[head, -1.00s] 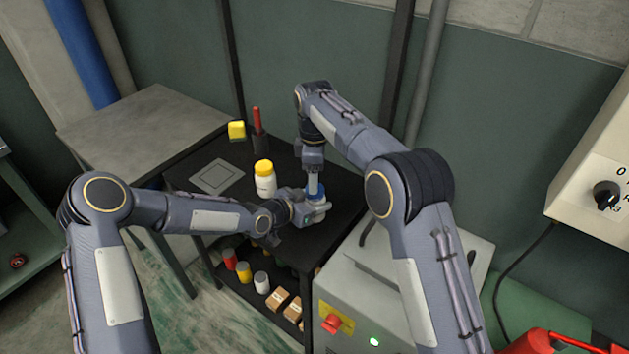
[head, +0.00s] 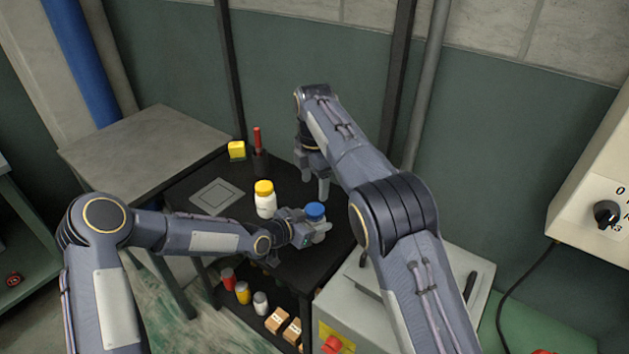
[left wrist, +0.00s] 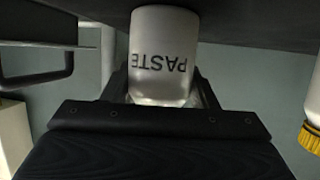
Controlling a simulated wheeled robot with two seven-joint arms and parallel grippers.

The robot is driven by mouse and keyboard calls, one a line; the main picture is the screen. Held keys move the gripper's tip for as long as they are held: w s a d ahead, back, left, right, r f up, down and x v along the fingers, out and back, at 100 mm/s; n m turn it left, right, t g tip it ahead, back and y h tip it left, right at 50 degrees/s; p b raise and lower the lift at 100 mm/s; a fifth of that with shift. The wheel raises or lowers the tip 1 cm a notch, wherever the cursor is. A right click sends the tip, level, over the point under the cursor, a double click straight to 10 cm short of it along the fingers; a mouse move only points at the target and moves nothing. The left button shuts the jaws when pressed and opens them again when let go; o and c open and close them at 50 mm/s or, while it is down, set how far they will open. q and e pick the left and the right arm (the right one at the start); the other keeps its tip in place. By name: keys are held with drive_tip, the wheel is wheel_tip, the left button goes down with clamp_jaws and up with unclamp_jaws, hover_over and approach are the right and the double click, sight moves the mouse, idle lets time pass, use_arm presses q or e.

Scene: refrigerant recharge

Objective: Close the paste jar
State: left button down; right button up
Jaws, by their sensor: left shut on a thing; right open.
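The paste jar shows in the left wrist view as a white jar (left wrist: 162,50) with an upside-down PASTE label, between the fingers of my left gripper (left wrist: 163,88). In the head view my left gripper (head: 313,232) is shut on it at the black table, and the arm hides most of its body. The blue lid (head: 315,209) sits on top of the jar and looks level. Whether it is screwed tight cannot be told. My right gripper (head: 318,190) is open and empty, behind and above the lid, apart from it.
A white bottle with a yellow cap (head: 265,198) stands left of the jar on the black table (head: 225,165). A grey square plate (head: 217,196), a yellow block (head: 237,150) and a red-handled tool in a dark holder (head: 258,145) are farther back. Several containers and boxes fill the lower shelf.

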sight(315, 208)
idle(0.3)
drive_tip(key=shift+f, duration=4)
drive_tip(key=shift+c, duration=0.2)
drive_tip(key=c, duration=0.9)
drive_tip(key=m, duration=0.6)
drive_tip(key=shift+c, duration=0.3)
drive_tip(key=o, duration=1.1)
